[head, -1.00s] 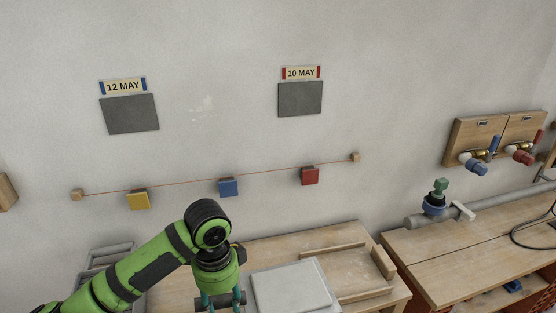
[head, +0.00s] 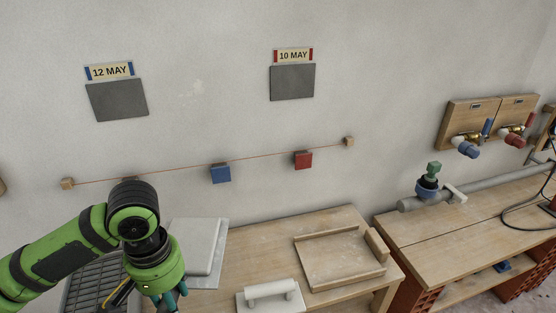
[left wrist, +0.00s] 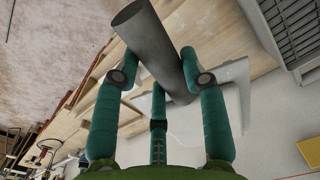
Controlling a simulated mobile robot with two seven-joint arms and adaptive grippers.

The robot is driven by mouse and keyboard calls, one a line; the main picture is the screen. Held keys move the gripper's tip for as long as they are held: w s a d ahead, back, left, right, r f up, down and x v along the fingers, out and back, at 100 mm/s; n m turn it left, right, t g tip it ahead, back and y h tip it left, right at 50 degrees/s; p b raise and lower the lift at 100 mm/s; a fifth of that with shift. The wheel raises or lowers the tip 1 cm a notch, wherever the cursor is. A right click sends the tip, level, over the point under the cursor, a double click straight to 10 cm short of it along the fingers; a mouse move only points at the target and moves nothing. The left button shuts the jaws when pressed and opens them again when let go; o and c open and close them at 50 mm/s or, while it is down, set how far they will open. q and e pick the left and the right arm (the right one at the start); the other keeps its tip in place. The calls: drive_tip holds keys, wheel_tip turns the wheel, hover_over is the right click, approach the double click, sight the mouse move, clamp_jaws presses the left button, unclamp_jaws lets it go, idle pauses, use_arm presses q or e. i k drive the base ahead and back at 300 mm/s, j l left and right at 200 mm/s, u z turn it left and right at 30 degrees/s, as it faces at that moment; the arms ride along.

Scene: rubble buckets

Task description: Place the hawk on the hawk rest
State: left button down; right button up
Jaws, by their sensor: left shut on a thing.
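The hawk (head: 195,248), a pale grey square plate with a lighter square on its face, is just right of my left gripper (head: 172,298) in the head view. In the left wrist view, three teal fingers (left wrist: 165,80) are closed around a grey cylinder (left wrist: 152,42), which looks like the hawk's handle. The grey plate (left wrist: 237,80) shows beyond it. A wooden board with raised strips (head: 340,262) lies on the workbench to the right; I cannot tell for sure if it is the hawk rest. My right gripper is out of view.
A white float with a handle (head: 270,294) lies at the bench's front. A grey rack (head: 95,285) is at the left. A second bench (head: 470,220) holds a grey pipe (head: 425,203). The wall behind has a string with coloured blocks (head: 220,174).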

sight(322, 259)
drive_tip(key=z, duration=0.9)
drive_tip(key=j+z, duration=0.3)
drive_tip(key=i+j+z, duration=0.1)
drive_tip(key=j+z, duration=0.2)
drive_tip(key=j, duration=0.25)
